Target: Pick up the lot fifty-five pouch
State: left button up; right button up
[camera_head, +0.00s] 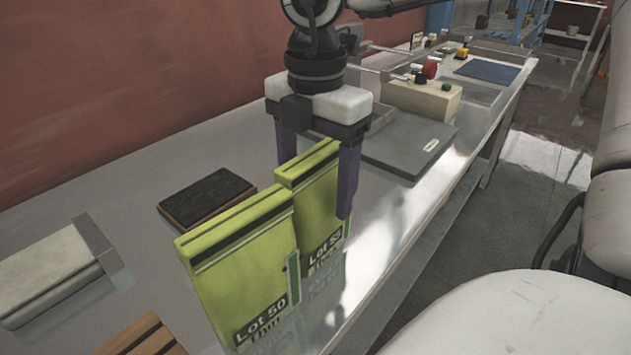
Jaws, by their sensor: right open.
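The lot fifty-five pouch (317,212) is a lime-green upright pouch labelled "Lot 55" on the metal table. A similar green pouch (240,270), labelled "Lot 50", stands nearer, in front of its left part and hiding some of it. My right gripper (316,188) points down over the lot fifty-five pouch, open. One dark finger is at the pouch's far left side, its tip hidden behind the pouch. The other finger is at its right edge. I cannot tell whether either finger touches it. My left gripper does not show.
A dark flat block (207,196) lies left of the pouches. A pale block (50,272) and a wooden slatted piece (148,340) are at lower left. A grey plate (405,146) and a cream box with buttons (423,98) stand behind. Bare table lies between.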

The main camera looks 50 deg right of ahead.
jog(key=shift+f+b, duration=0.2)
jog(key=shift+b, duration=0.15)
dwell(0.4)
grip_shut()
